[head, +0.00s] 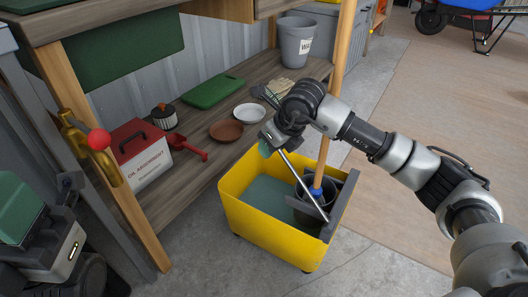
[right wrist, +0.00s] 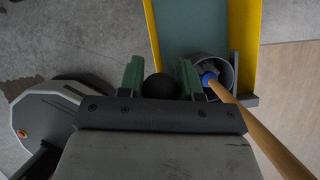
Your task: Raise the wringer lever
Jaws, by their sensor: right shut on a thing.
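A yellow mop bucket (head: 238,206) stands on the concrete floor, with a dark grey wringer (head: 345,205) at its right end. The thin silver wringer lever (head: 303,185) slants up and left from the wringer to my right gripper (head: 267,146). In the right wrist view the lever's black ball knob (right wrist: 160,87) sits between the green fingers of this gripper, which is shut on it. The lever's rod is hidden there. What seems to be my left gripper (head: 40,225) shows partly at the lower left edge, away from the bucket; its fingertips are unclear.
A wooden mop handle (head: 325,140) rises from the wringer, close to my right arm. A wooden shelf (head: 200,130) behind holds a red-and-white box (head: 140,158), a green board (head: 213,91) and a grey bucket (head: 297,43). Floor right of the bucket is clear.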

